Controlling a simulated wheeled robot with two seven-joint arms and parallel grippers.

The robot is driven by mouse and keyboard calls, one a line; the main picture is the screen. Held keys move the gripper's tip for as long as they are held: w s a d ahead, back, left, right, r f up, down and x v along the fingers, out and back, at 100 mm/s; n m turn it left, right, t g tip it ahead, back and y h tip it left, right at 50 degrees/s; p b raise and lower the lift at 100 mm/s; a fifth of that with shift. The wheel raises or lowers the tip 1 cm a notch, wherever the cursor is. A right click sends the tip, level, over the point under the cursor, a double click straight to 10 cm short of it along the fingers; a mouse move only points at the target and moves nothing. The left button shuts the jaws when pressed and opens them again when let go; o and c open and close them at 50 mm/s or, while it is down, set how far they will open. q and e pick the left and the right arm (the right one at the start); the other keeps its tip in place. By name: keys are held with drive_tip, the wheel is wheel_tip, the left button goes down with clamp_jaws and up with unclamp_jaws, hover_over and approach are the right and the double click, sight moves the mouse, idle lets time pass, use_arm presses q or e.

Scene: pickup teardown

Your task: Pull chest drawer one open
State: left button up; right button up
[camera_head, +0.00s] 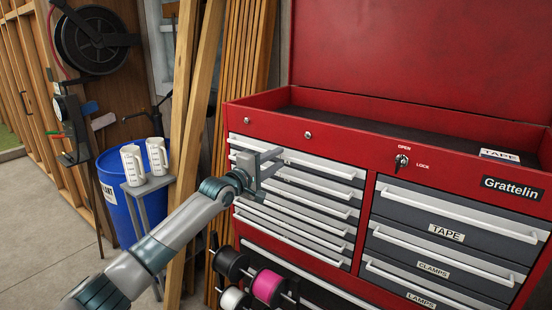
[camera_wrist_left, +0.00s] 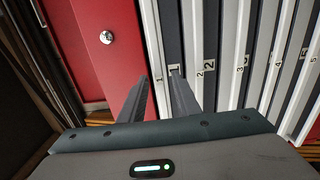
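Chest drawer one (camera_head: 325,168) is the top grey drawer in the left column of the red tool chest (camera_head: 345,130). It appears shut. Its long pale handle runs along its front, and a label "1" (camera_wrist_left: 175,70) shows beside it in the left wrist view. My left gripper (camera_head: 272,162) is at the left part of this drawer front. In the left wrist view, my left gripper's fingers (camera_wrist_left: 160,80) stand apart, with the pale handle strip (camera_wrist_left: 152,40) running between them. I cannot tell whether they touch it. My right gripper is in neither view.
More shut drawers sit below and to the right, including one labelled tape (camera_head: 446,232). A keyed lock (camera_head: 402,160) is on the chest front. Spools (camera_head: 268,287) hang below. Wooden planks (camera_head: 190,90), a blue bin (camera_head: 118,200) and white mugs (camera_head: 133,165) stand left.

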use_arm(q)
drive_tip(key=shift+w+d, duration=0.1)
drive_tip(key=shift+w, duration=0.1)
clamp_jaws()
drive_tip(key=shift+f, duration=0.1)
